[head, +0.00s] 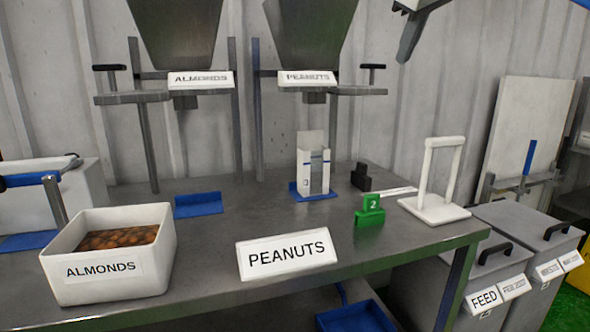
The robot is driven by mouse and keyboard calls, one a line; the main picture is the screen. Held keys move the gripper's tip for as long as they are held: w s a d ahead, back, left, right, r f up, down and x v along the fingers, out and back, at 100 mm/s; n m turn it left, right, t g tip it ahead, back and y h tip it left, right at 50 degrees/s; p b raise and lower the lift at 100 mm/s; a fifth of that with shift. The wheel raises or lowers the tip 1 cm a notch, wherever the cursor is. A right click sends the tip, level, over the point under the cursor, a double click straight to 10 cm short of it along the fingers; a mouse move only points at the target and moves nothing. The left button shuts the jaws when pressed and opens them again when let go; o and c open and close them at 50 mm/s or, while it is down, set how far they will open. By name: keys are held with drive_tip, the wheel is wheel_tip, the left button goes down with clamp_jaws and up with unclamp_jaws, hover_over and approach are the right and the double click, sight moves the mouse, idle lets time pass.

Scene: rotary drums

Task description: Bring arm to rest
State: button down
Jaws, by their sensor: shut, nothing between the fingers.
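My gripper (405,52) shows at the top edge, right of centre, as a dark grey tapering shape. It is shut and empty, pointing down. It hangs in the air above the bench, clear of everything on it. Most of the arm behind it is out of the picture.
On the metal bench (215,235) stand a white bin of almonds (110,285), a PEANUTS sign (286,254), a white carton (313,168), a green number 2 block (370,212) and a white frame (435,205). Two hoppers (310,30) rise behind. Grey lidded bins (485,268) stand right.

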drive_tip(key=s+d+f+m+g, duration=0.1)
drive_tip(key=s+f+m, duration=0.1)
drive_tip(key=s+f, duration=0.7)
drive_tip(key=s+d+f+m+g, duration=0.1)
drive_tip(key=s+f, duration=0.9)
drive_tip(key=f, duration=1.5)
drive_tip(key=s+d+f+m+g, duration=0.1)
drive_tip(key=s+d+f+m, duration=0.2)
drive_tip(key=s+f, duration=0.6)
wheel_tip(320, 180, down, 9)
drive_tip(key=shift+s+d+m+g, duration=0.15)
drive_tip(key=shift+s+m+g, duration=0.2)
drive_tip(key=shift+m, duration=0.45)
